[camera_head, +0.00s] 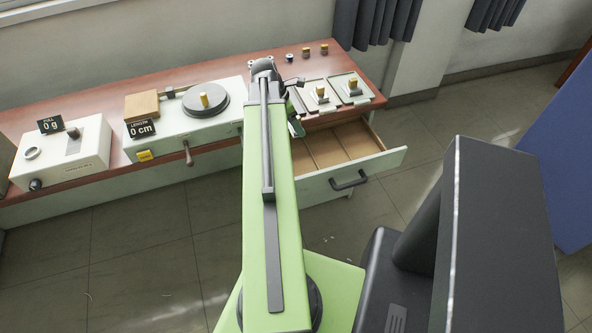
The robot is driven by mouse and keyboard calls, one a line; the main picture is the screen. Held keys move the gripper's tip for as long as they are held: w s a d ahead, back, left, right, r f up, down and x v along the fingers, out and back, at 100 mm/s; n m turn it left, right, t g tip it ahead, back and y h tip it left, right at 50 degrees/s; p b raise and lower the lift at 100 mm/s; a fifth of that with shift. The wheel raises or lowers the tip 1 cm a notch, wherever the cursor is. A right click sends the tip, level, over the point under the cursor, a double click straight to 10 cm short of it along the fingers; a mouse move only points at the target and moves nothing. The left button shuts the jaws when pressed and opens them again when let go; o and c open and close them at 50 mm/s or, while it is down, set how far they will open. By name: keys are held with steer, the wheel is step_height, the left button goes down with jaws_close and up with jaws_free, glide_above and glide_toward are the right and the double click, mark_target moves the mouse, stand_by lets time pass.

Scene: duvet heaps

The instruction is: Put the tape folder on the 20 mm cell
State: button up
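Two grey plates with raised rims lie at the right end of the red-brown bench, one on the left (316,104) and one on the right (362,98). A small brass-topped piece stands on the left plate (320,92), and another stands on the right plate (353,85). I cannot tell which piece is the tape folder or read any 20 mm mark. My gripper (292,84) is over the bench just left of these plates. My arm partly hides it, and its fingers are too small and dark to judge. I see nothing clearly held.
Several small knobs (306,52) stand along the bench's back edge. A white machine with a grey disc (205,101) and a white scale box (62,152) stand to the left. An open drawer (350,178) juts out below the plates.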

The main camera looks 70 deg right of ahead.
mark_target(299, 161)
step_height(299, 161, down, 18)
steer(key=b, duration=1.8)
steer(key=shift+r, duration=0.15)
steer(key=o, duration=1)
steer(key=shift+f, duration=0.25)
steer(key=shift+o, duration=0.8)
steer(key=shift+r, duration=0.1)
steer(key=shift+r+p, duration=0.45)
steer(key=shift+p, duration=0.1)
steer(key=p+v, duration=1)
steer(key=v, duration=0.1)
steer(key=shift+w+a, duration=0.15)
steer(key=shift+a, duration=0.05)
